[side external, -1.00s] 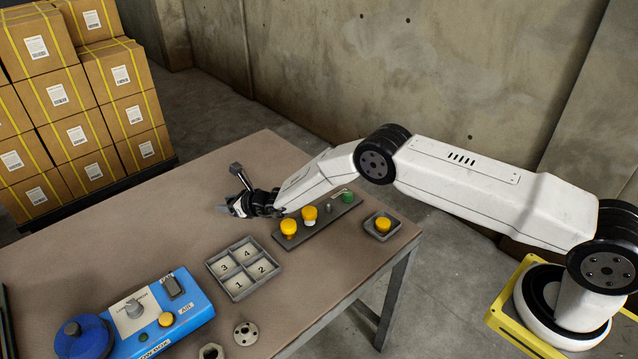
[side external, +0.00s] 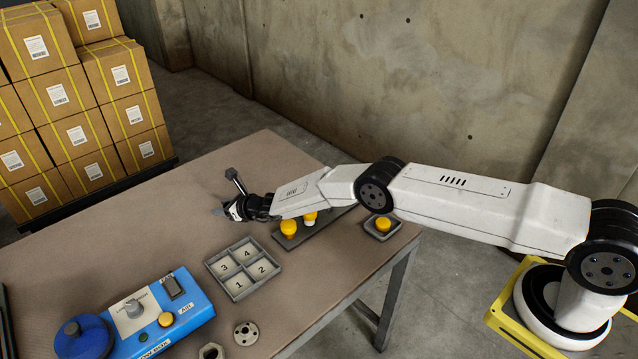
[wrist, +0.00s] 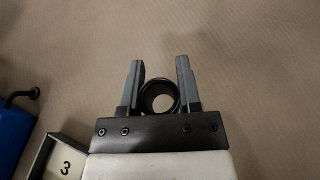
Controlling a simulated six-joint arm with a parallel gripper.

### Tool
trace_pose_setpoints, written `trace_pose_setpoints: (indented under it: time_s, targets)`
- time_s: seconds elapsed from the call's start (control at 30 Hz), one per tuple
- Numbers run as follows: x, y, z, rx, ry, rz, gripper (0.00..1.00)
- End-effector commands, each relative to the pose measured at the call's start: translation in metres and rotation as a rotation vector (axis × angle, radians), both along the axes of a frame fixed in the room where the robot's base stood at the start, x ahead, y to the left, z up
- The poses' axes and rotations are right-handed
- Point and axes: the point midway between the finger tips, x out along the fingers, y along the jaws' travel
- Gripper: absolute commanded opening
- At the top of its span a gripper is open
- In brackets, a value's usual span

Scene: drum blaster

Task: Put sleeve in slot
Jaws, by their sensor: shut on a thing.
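In the wrist view my gripper (wrist: 160,66) is shut on a dark round sleeve (wrist: 160,97), seen end-on as a ring between the two grey fingers near their base. In the side external view my gripper (side external: 228,211) is low over the tabletop, behind and left of the slotted tray; the sleeve cannot be made out there. The grey tray (side external: 234,293) has slots numbered 1 to 4, all empty. Its corner with slot 3 (wrist: 66,168) shows at the lower left of the wrist view, left of my gripper.
A strip (side external: 326,226) with yellow-capped parts lies right of my gripper, partly hidden by my arm. A small tray (side external: 370,229) holds another yellow cap. A blue control box (side external: 190,306) stands front left. Tabletop left of my gripper is clear.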

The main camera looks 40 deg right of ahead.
Motion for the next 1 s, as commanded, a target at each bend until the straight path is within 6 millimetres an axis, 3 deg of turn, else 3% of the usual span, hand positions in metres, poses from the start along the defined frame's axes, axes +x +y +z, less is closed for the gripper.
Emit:
trace_pose_setpoints:
  time_s: [1.0]
  targets:
    - [0.003,0.0,-0.034,-0.001,-0.003,-0.002,0.0]
